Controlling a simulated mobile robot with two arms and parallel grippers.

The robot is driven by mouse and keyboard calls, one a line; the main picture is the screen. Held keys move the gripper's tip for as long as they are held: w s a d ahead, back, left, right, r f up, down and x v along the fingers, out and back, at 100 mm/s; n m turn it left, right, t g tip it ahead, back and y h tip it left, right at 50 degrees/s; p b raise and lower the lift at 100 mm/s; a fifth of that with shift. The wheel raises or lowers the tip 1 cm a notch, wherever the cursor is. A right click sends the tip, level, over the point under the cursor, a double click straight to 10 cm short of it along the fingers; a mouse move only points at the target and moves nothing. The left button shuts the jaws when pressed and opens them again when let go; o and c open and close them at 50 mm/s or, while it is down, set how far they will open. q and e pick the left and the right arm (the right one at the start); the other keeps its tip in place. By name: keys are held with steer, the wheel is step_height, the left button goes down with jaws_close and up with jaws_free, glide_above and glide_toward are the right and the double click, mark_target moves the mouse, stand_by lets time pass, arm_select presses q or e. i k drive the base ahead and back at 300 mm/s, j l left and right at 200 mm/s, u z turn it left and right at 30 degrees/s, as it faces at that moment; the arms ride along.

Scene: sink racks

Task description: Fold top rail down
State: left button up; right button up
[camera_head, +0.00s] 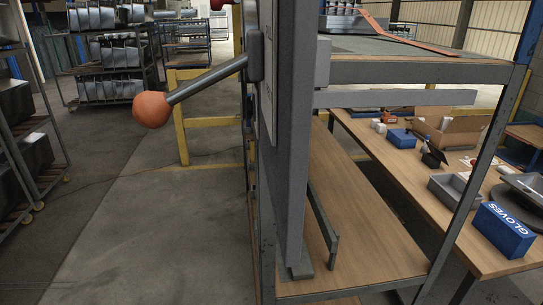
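A tall grey upright post (299,150) stands at the middle on the near side of a rack with a wooden lower shelf. A flat pale grey rail (395,98) sticks out level to the right from behind the post, below the dark upper shelf (420,68). A lower, darker rail (322,222) slopes down close to the wooden shelf (365,235), beside the post's foot. A metal lever (208,79) with an orange ball knob (152,109) juts left from the post's side and tilts down to the left. Neither of my grippers is in view.
A wooden bench at the right holds a blue gloves box (503,230), a grey bin (455,192) and a cardboard box (455,128). Loaded dark racks (108,52) stand at the left. A yellow barrier (181,135) is behind. The floor at left centre is clear.

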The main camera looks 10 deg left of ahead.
mark_target(236, 9)
steer(key=i+j, duration=0.1)
steer(key=j, duration=0.3)
steer(key=i+j, duration=0.1)
steer(key=j, duration=0.3)
steer(key=z, duration=0.25)
steer(key=i+j+z, duration=0.25)
steer(key=j+z, duration=0.25)
steer(key=j, duration=0.2)
steer(key=i+j+z, duration=0.3)
steer(key=k+j, duration=0.1)
